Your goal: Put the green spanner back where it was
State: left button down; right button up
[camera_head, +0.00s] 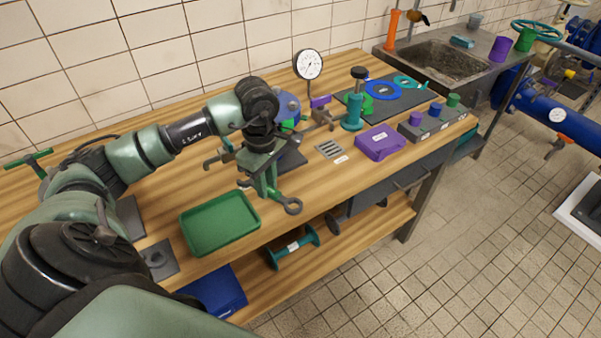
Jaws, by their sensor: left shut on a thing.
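My left gripper (264,184) reaches over the middle of the workbench from the left. The jaws hide the other end of the spanner. The gripper is to the right of the green tray (188,240). I cannot tell how high the spanner is above the bench. My right gripper is not in view.
A purple box (380,142), a slotted plate (330,148) and a teal pump-like tool (354,112) stand to the right on the wooden bench (170,200). A gauge (308,64) stands behind. A sink (440,62) is beyond.

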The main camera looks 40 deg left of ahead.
pick_arm(q)
jog(key=w+d, duration=0.1)
jog(key=w, duration=0.1)
jog(key=w+d+p, duration=0.1)
jog(key=w, duration=0.2)
jog(key=w+d+p, duration=0.1)
jog(key=w, duration=0.2)
jog(key=shift+w+d+r, duration=0.1)
jog(key=shift+w+d, duration=0.05)
jog(key=shift+d, duration=0.15)
jog(key=shift+w+d+f+p, duration=0.15)
jog(key=shift+f+p, duration=0.1)
jog(key=shift+p, duration=0.2)
notch_tip(320, 180, down, 3)
jog(key=shift+f+p, duration=0.1)
jog(key=shift+p, duration=0.5)
jog(key=shift+f+b, duration=0.5)
jog(key=shift+b, duration=0.15)
jog(key=c, duration=1.3)
grip_release()
jog(key=shift+o, duration=0.2)
